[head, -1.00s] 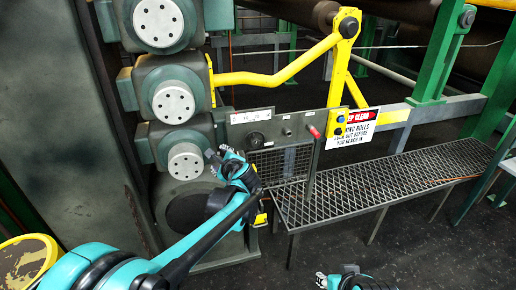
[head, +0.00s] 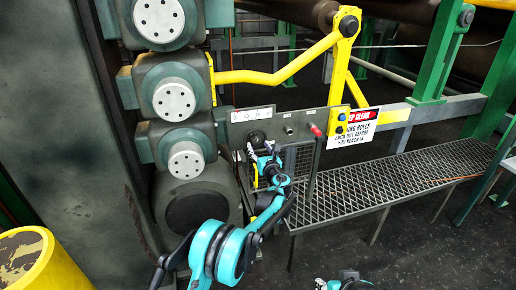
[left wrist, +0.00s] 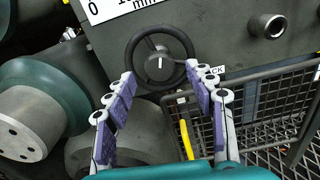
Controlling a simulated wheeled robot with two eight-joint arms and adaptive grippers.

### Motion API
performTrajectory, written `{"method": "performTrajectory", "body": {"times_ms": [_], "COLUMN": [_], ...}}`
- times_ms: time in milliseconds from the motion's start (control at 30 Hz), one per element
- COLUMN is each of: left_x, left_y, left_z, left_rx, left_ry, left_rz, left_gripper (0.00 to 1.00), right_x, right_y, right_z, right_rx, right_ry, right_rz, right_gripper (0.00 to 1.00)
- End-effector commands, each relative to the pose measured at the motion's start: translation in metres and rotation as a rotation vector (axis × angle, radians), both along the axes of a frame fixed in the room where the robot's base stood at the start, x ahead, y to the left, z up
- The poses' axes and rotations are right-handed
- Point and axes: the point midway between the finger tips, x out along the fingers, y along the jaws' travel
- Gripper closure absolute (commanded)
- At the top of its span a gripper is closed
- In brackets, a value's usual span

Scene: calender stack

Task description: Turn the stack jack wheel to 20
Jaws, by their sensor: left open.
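The stack jack wheel (left wrist: 160,59) is a small black handwheel with a white mark on its hub, on the grey panel in the left wrist view. It also shows in the head view (head: 256,138). My left gripper (left wrist: 163,84) is open, its two purple-padded fingers just below and to either side of the wheel's lower rim; I cannot tell whether they touch it. In the head view my left gripper (head: 263,153) is right below the wheel. A white scale plate (left wrist: 115,8) above the wheel is cut off. My right gripper (head: 343,281) shows only in part at the bottom edge.
A wire mesh guard (left wrist: 270,108) is below the panel. Stacked rolls with round end caps (head: 185,160) are at left. A grated step (head: 400,180) extends right.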

Motion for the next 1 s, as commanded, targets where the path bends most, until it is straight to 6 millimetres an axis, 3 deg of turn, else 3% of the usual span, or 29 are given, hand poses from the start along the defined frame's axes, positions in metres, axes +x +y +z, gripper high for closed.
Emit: {"method": "performTrajectory", "body": {"times_ms": [200,433,467,633,1000], "left_x": [0.016,0.017,0.017,0.017,0.017], "left_y": [0.005,0.005,0.005,0.005,0.005], "left_z": [0.0,0.0,0.0,0.0,0.001], "left_rx": [-0.001,-0.002,-0.002,-0.002,-0.036], "left_ry": [0.0,-0.001,-0.001,0.0,-0.01], "left_rz": [-0.001,-0.001,-0.001,-0.001,-0.001], "left_gripper": [0.45,0.45,0.48,0.93,0.95], "right_x": [0.0,0.0,0.0,0.0,0.0], "right_y": [0.0,0.0,0.0,0.0,0.0], "right_z": [-0.005,-0.005,-0.005,-0.005,-0.004], "right_rx": [0.0,0.0,0.0,0.0,0.0], "right_ry": [0.0,0.0,0.0,0.0,0.0], "right_rz": [0.0,0.0,0.0,0.0,0.0], "right_gripper": [0.6,0.6,0.6,0.6,0.6]}}
